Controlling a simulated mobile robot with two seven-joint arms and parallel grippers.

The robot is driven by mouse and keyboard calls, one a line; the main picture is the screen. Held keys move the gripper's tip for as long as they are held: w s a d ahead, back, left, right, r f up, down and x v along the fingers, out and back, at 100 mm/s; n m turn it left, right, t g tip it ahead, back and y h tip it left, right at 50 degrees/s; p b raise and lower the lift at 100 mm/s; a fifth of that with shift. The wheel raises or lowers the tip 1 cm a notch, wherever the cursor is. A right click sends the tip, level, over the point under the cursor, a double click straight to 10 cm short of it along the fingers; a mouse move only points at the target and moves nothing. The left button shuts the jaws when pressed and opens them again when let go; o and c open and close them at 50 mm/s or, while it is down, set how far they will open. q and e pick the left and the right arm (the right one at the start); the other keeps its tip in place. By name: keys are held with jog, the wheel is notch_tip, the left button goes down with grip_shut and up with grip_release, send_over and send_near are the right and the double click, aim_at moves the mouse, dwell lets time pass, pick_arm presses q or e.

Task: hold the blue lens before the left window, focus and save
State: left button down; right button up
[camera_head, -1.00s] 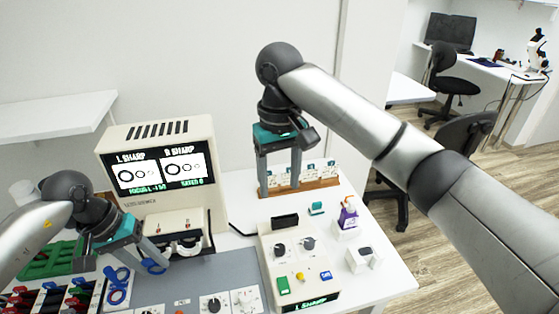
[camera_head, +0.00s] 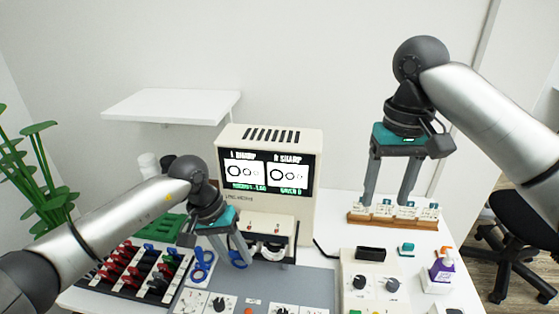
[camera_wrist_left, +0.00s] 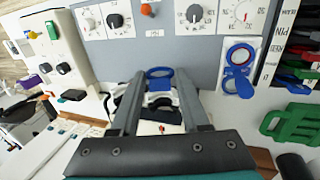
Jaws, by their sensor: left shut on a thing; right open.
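My left gripper (camera_head: 234,257) is shut on a blue lens (camera_head: 237,259), in front of the viewer (camera_head: 228,205). In the left wrist view the lens ring (camera_wrist_left: 160,72) sticks out past the fingertips. I cannot tell whether it lines up with the left window. The viewer's screen (camera_head: 267,175) shows two ring pictures. The right caption reads R SHARP; the left is hard to read. The focus box (camera_head: 346,270) with two dark knobs is cut off at the bottom. My right gripper (camera_head: 387,200) is open and empty at the wooden rack.
The wooden rack (camera_head: 367,218) holds several white cards. Another blue-ringed piece (camera_head: 201,265) lies left of my left gripper. A tray with red, green and dark pieces (camera_head: 112,281) is further left. A white shelf (camera_head: 165,104) is behind.

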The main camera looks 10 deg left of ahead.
jog(key=shift+c, duration=0.3)
dwell(0.5)
grip_shut()
dwell(1.5)
